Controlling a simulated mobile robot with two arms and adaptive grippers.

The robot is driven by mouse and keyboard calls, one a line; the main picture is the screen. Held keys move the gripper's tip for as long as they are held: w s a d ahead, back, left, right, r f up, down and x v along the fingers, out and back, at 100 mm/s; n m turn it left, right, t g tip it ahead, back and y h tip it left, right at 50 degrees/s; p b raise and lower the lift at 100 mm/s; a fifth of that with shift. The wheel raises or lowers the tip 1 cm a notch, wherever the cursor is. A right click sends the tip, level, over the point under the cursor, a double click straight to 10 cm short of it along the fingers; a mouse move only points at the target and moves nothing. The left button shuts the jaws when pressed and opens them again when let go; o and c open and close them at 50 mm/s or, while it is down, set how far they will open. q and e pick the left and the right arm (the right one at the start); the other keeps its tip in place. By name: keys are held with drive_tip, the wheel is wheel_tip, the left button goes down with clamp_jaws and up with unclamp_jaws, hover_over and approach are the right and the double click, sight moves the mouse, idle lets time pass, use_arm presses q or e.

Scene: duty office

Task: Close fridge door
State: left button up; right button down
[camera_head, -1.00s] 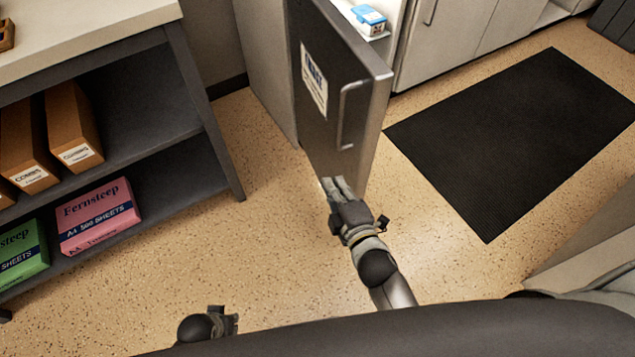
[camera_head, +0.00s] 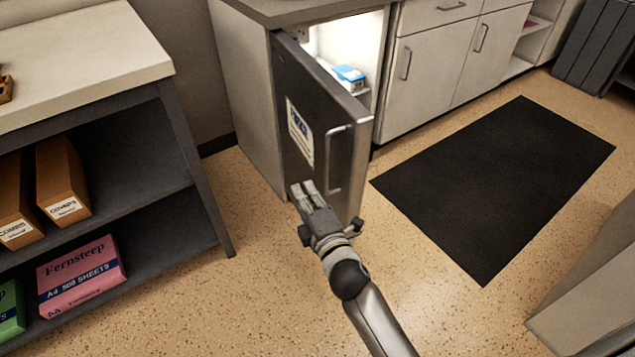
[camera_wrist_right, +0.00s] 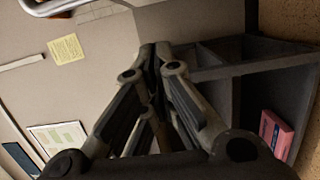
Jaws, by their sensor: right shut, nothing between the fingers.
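The fridge door (camera_head: 318,150) is dark grey with a silver vertical handle (camera_head: 334,160) and a white notice (camera_head: 300,134). It stands open, swung out from the lit fridge interior (camera_head: 352,44) under the counter. My right gripper (camera_head: 310,190) is shut and empty, its fingertips at the lower part of the door's outer face, left of the handle. I cannot tell whether they touch it. The right wrist view shows the same gripper's fingers (camera_wrist_right: 152,60) together. My left gripper is not in view.
A blue and white box (camera_head: 348,76) sits inside the fridge. A shelf unit (camera_head: 190,150) with files and paper packs stands at the left. White cabinets (camera_head: 440,65) are right of the fridge. A black mat (camera_head: 495,185) lies on the open floor.

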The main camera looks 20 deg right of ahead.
drive_tip(key=shift+w+d, duration=0.65)
drive_tip(key=shift+d, duration=0.25)
drive_tip(key=shift+w+d, duration=0.6)
drive_tip(key=shift+d, duration=0.25)
drive_tip(key=shift+d, duration=0.2)
